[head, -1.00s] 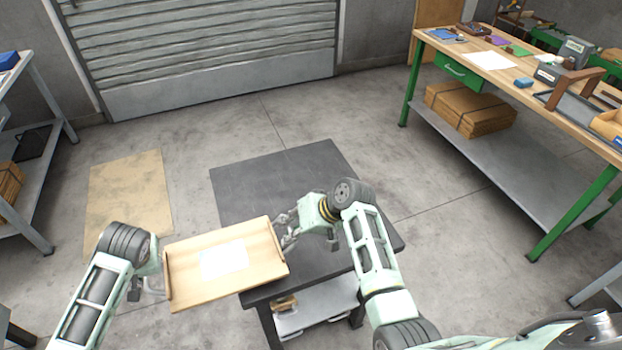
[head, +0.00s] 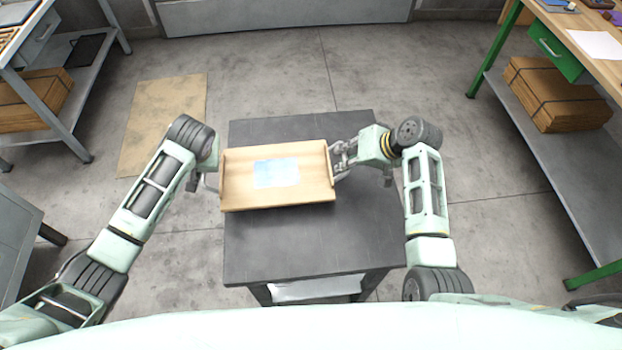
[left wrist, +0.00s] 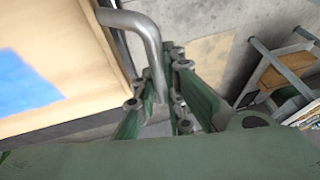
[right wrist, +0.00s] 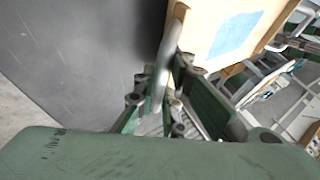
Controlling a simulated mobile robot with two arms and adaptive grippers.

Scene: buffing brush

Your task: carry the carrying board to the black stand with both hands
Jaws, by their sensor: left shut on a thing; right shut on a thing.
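The carrying board (head: 240,187) is a light wooden tray with raised ends and a pale blue sheet on it. In the head view it is over the top of the black stand (head: 300,248); I cannot tell whether it touches. My left gripper (head: 212,183) is shut on the metal handle (left wrist: 146,32) at the board's left end. My right gripper (head: 338,160) is shut on the handle (right wrist: 168,50) at its right end. The blue sheet also shows in the left wrist view (left wrist: 22,82). The black stand's top shows dark in the right wrist view (right wrist: 90,60).
A green-legged workbench (head: 496,45) stands at the right with a bundle of cardboard (head: 555,95) on its lower shelf. A grey shelf unit (head: 60,125) is at the left. A tan mat (head: 165,118) lies on the floor left of the stand. The floor behind is clear.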

